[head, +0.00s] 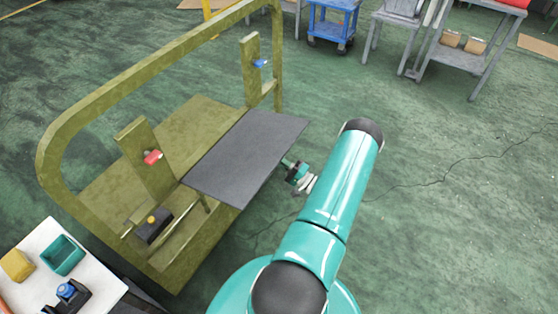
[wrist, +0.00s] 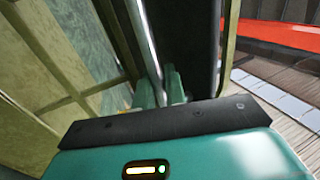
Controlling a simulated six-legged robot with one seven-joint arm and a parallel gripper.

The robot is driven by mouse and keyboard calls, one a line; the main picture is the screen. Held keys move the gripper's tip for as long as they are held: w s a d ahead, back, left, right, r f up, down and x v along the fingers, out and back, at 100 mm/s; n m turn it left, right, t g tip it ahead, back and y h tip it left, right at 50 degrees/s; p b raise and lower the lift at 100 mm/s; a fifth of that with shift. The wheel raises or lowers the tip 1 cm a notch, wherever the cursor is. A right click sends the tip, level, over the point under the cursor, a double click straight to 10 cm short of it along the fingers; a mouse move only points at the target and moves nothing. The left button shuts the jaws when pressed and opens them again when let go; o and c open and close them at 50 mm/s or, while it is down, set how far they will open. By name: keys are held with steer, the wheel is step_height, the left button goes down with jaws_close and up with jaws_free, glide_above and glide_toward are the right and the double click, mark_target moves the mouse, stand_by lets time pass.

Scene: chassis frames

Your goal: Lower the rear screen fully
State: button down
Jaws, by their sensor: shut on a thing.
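The rear screen (head: 247,155) is a flat dark grey panel on the olive frame (head: 205,110). It spans between two upright posts and juts toward my arm, looking slanted or near level; its exact angle is hard to tell. My gripper (head: 292,170) is at the panel's right edge, partly hidden in the head view. In the wrist view, the teal fingers of my gripper (wrist: 160,88) are closed around a pale bar (wrist: 149,45) beside a dark panel face (wrist: 197,45). How the bar joins the screen is not clear.
One post bears a red catch (head: 152,157), the other a blue one (head: 260,63). A black block with a yellow knob (head: 153,226) is low on the frame. A white table (head: 42,287) stands at lower left. Green floor (head: 440,200) is clear at right.

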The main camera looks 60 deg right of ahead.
steer(key=c, duration=1.6)
jaws_free()
steer(key=shift+d, duration=0.1)
steer(key=shift+o, duration=0.2)
steer(key=v, duration=1.3)
steer(key=shift+s, duration=0.35)
steer(key=shift+s+f, duration=0.1)
steer(key=shift+f, duration=0.05)
